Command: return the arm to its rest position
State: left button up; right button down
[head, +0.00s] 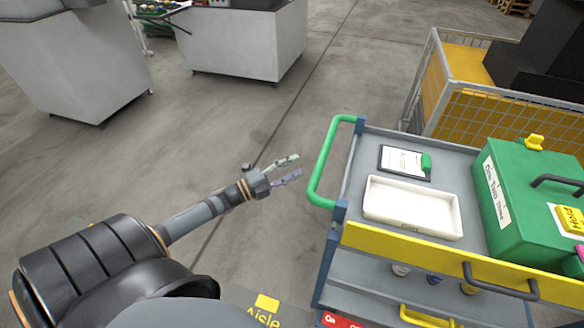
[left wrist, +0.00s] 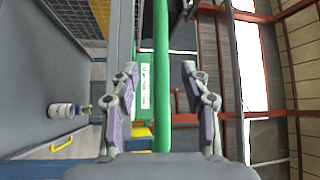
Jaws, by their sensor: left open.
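My left gripper (head: 289,168) is open and empty. It is held out over the bare floor, to the left of the trolley's green handle (head: 329,160) and apart from it in the head view. In the left wrist view both fingers (left wrist: 160,105) show spread apart, with the green handle (left wrist: 161,60) upright in the picture between them, farther off. My left arm reaches in from the lower left. My right gripper is not in view.
The trolley (head: 455,145) stands at the right. It carries a white tray (head: 412,208), a clipboard (head: 404,162) and a green box (head: 530,235). A wire cage (head: 500,115) stands behind it. The floor (head: 190,140) between is clear.

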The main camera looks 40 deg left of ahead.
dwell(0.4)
pick_arm(q)
jog(key=s+a+f+n+g+y, duration=0.1)
jog(key=a+f+n+y, duration=0.3)
jog(key=f, duration=0.5)
jog(key=s+a+f+n+g+y, duration=0.15)
jog(key=a+f+n+y, duration=0.3)
jog(key=f, duration=0.45)
jog(key=s+f+n+g+y, duration=0.1)
jog(key=s+f+n+g, duration=0.25)
jog(key=s+f, duration=0.4)
jog(key=s+f+n+g+y, duration=0.2)
jog(key=s+f+n, duration=0.25)
jog(key=f, duration=0.65)
jog(key=s+d+f+n+g, duration=0.1)
jog(key=s+d+f, duration=0.3)
jog(key=s, duration=0.4)
jog(key=s+d+f+n+g+h, duration=0.1)
jog(key=s+d+f+g, duration=0.3)
jog(key=s, duration=0.5)
jog(key=s+d+f+n+g, duration=0.3)
jog(key=s+d+f, duration=0.1)
jog(key=s+f, duration=0.3)
jog(key=shift+s+d, duration=0.4)
jog(key=shift+s, duration=0.65)
jog(key=shift+w+h, duration=0.1)
jog(key=shift+h, duration=0.15)
